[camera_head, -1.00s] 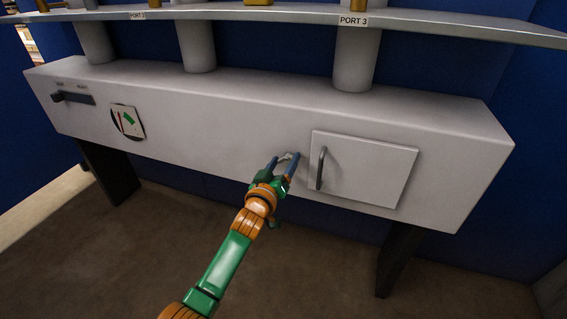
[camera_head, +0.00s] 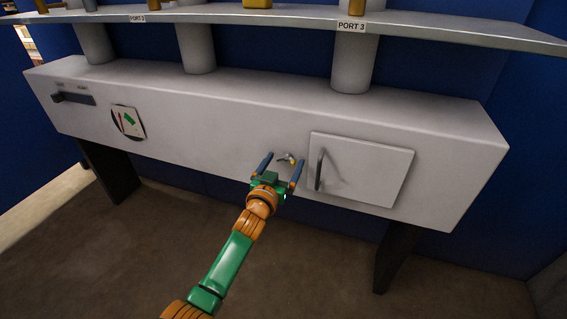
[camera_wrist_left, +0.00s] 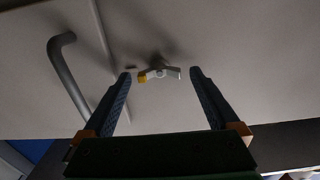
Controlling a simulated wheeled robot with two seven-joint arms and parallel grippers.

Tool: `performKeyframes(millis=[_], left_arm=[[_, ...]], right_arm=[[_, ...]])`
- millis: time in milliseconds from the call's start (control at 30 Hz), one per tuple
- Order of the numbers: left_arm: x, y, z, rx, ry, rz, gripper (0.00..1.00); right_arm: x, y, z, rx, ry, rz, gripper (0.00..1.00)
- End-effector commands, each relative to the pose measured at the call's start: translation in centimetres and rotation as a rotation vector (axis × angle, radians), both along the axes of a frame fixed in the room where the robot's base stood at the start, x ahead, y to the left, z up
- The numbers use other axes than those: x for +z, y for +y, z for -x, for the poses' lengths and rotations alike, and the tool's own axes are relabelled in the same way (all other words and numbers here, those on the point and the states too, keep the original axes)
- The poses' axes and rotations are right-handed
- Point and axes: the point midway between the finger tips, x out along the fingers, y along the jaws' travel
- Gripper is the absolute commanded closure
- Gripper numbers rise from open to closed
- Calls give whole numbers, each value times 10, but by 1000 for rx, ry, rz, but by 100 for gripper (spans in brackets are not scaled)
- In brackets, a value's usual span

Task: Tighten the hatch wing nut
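The wing nut (camera_head: 287,158) is a small metal piece with a yellowish part, on the front of the white cabinet, left of the hatch (camera_head: 375,172). The hatch is a closed square panel with a dark handle (camera_head: 320,169). My left gripper (camera_head: 282,162) is open, with one finger on each side of the wing nut in the head view. In the left wrist view the wing nut (camera_wrist_left: 157,74) shows between and just beyond the fingertips (camera_wrist_left: 159,73), apart from both. The handle also shows there at the left (camera_wrist_left: 68,78). My right gripper is not in view.
The white cabinet (camera_head: 220,130) stands on dark legs. At its left are a lever (camera_head: 75,98) and a round gauge (camera_head: 128,122). Grey columns hold a shelf (camera_head: 260,18) above. The floor below the cabinet is clear.

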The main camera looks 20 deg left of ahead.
Motion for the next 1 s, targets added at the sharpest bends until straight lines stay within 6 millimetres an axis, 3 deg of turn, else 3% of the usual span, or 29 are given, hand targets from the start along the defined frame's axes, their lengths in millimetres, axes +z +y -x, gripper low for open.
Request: performKeyframes(millis=[267,433,700,1000], left_arm=[[1,0,1,0,0,2,5],[4,1,23,0,1,2,5],[1,2,67,0,1,2,5],[0,3,71,0,0,2,5]], right_arm=[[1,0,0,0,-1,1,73],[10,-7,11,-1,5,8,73],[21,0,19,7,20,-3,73],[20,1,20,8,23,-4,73]])
